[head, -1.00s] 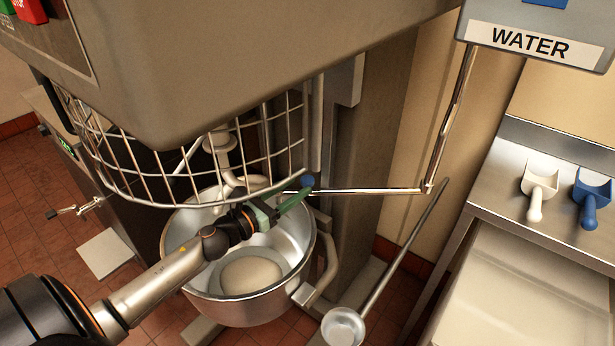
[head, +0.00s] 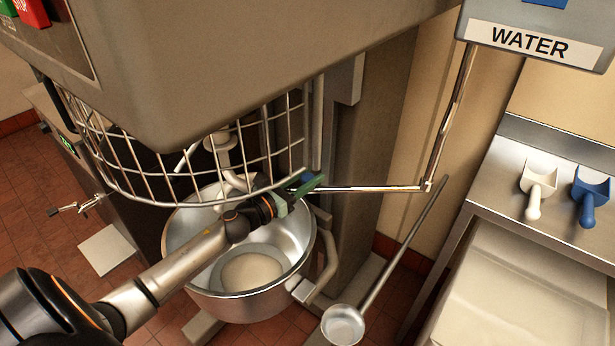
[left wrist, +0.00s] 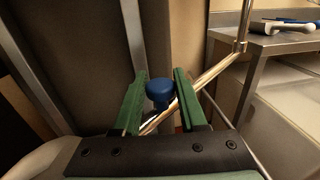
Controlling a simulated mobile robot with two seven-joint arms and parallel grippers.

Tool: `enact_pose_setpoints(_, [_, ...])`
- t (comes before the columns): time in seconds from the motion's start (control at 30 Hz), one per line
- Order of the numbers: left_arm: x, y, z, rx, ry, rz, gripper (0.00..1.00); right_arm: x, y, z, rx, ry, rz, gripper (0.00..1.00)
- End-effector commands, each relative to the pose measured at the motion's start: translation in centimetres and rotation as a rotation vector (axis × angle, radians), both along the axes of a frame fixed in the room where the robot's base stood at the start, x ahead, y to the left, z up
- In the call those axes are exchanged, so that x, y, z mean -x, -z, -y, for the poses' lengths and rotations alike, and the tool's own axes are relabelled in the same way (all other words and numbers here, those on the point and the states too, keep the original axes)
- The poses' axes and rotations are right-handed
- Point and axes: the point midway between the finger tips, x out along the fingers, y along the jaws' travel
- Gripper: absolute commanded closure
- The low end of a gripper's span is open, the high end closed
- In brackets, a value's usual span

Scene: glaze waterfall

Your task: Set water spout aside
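The water spout (head: 375,189) is a thin chrome pipe. It comes down from the box marked WATER, bends at an elbow and runs left over the rim of the mixer bowl (head: 304,262). A blue knob (left wrist: 158,92) is at its free end; in the head view the fingers mostly hide it. My left gripper (head: 310,184), with green fingers, is at this end. In the left wrist view the fingers (left wrist: 158,100) stand apart on either side of the knob, with gaps showing. My right gripper is not in view.
A wire guard (head: 240,165) arches over the bowl, close to my left gripper. A pale mass (head: 250,270) lies in the bowl. A long-handled ladle (head: 343,324) stands right of the bowl. White (head: 538,190) and blue (head: 590,195) scoops lie on the steel counter (head: 510,185).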

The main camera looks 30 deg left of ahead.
Motion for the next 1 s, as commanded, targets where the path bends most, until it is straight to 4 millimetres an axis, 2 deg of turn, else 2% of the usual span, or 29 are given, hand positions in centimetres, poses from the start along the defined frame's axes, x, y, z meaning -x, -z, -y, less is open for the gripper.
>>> enact_pose_setpoints(0.03, [0.01,0.00,0.02,0.000,0.000,0.000,0.75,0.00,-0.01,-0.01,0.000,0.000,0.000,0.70])
enact_pose_setpoints(0.27, [0.02,0.00,0.02,0.000,0.000,0.000,1.00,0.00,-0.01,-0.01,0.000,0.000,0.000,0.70])
enact_pose_setpoints(1.0, [0.02,0.00,0.02,0.000,0.001,0.000,1.00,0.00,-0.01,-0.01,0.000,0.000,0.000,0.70])
